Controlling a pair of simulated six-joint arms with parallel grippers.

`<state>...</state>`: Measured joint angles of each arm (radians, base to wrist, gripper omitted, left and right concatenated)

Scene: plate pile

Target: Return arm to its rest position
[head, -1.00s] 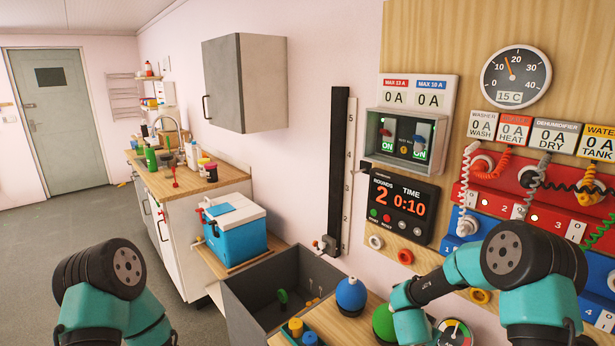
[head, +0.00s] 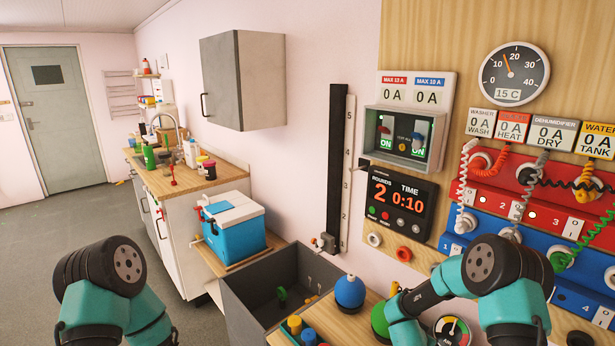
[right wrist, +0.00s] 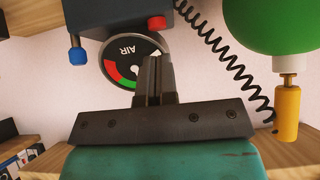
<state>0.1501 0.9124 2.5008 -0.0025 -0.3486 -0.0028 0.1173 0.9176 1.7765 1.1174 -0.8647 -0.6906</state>
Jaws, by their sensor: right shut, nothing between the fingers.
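My right gripper (right wrist: 155,75) shows in the right wrist view with its two dark fingers together and nothing between them. Its fingertips overlap the round AIR gauge (right wrist: 122,62) in that picture; I cannot tell the gap between them. In the head view my right arm (head: 480,285) reaches from the lower right toward the bench, and its gripper is out of the picture. My left arm (head: 100,290) stands at the lower left; its gripper is not in view.
A blue bulb (head: 349,292) stands beside a grey bin (head: 250,295). The socket board (head: 490,225) with coiled cables is close to my right arm.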

